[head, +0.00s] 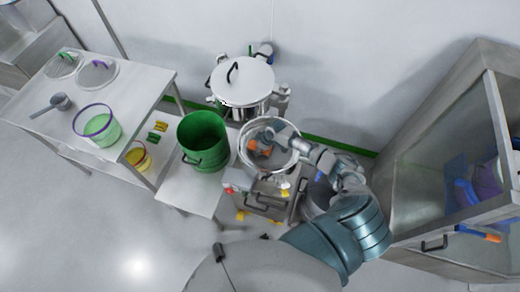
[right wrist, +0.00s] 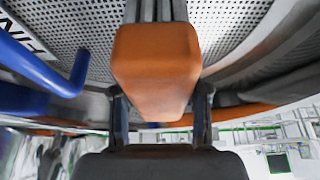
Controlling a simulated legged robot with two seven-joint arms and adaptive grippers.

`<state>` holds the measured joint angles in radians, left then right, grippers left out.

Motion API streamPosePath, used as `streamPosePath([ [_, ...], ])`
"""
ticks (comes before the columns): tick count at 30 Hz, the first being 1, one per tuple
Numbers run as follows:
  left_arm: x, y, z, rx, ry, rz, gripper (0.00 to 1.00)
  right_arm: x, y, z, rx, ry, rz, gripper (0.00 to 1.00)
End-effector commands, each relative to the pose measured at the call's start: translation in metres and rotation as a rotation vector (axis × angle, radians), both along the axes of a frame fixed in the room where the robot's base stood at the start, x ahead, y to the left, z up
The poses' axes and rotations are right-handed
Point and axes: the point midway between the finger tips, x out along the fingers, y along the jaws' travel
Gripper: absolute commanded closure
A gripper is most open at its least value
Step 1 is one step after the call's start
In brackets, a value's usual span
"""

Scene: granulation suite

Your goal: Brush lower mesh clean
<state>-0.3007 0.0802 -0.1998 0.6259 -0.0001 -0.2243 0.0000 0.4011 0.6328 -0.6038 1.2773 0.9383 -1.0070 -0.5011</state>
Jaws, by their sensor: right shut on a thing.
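My right gripper (head: 266,138) reaches down into a round steel ring-shaped vessel (head: 297,152). It is shut on an orange brush handle (head: 257,149), which also shows large in the right wrist view (right wrist: 155,65). Grey strands or a ribbed shank run up from the handle there; the brush's working end is cut off by the frame. Perforated mesh (right wrist: 85,25) lies behind the handle in the right wrist view; whether the brush touches it, I cannot tell. A blue handle (right wrist: 50,75) and a label reading "FIN" (right wrist: 28,40) are beside the mesh. My left gripper is not in view.
A white-lidded vessel (head: 243,80) stands behind the ring. A green bucket (head: 203,140) stands left on a small table (head: 185,194). A bench (head: 35,122) farther left holds lids, a scoop (head: 58,102) and a purple-rimmed bucket (head: 97,125). A steel cabinet (head: 425,170) stands right.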

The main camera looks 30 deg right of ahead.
Motion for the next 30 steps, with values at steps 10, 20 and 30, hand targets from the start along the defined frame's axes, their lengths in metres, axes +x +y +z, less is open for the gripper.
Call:
streamPosePath([
  [10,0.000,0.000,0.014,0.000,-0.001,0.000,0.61,-0.003,0.001,0.012,0.000,0.006,0.002,0.88],
  [20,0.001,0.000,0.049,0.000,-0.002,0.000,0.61,-0.002,0.000,0.051,0.000,0.003,0.001,0.88],
  [30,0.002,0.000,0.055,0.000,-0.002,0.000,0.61,-0.002,0.000,0.059,0.000,0.003,0.001,0.88],
])
